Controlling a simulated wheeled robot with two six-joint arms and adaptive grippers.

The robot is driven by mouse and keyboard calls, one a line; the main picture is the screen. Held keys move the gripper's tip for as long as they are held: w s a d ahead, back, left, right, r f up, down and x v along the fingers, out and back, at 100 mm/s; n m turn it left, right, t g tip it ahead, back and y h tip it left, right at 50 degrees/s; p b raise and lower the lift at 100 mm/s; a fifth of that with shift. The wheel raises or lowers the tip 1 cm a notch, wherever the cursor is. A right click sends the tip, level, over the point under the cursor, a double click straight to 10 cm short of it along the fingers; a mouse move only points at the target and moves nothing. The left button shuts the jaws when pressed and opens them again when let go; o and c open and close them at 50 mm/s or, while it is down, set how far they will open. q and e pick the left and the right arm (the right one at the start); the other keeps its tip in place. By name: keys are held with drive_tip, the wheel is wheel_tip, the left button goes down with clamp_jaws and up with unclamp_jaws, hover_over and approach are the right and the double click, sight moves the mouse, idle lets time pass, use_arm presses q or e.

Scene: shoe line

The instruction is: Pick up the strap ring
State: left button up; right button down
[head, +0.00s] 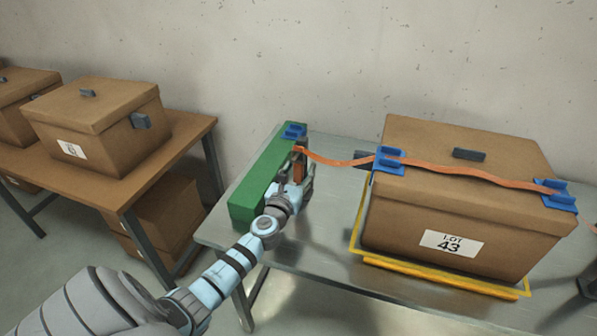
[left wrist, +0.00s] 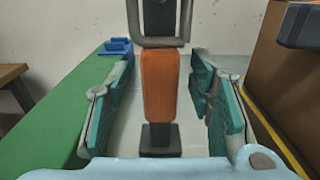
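The orange strap (head: 337,161) runs from the lot 43 box lid down to an orange upright piece (head: 300,165) beside the green block (head: 262,180). In the left wrist view, that orange piece (left wrist: 160,85) stands upright with a dark foot below and a grey metal ring (left wrist: 160,41) around its upper end. I take this ring to be the strap ring. My left gripper (head: 298,172) is at the orange piece. In the left wrist view its two fingers (left wrist: 163,105) stand wide on either side, with gaps to the orange piece. My right gripper is not in view.
The lot 43 box (head: 455,205) stands in a yellow frame (head: 440,278) on the metal table (head: 310,250). Blue clips (head: 388,160) guide the strap on its lid; another blue clip (head: 294,131) is on the green block. A wooden table (head: 168,150) with boxes stands left.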

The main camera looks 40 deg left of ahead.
use_arm(q)
drive_tip(key=shift+s, duration=0.1)
clamp_jaws()
drive_tip(key=shift+r, duration=0.15)
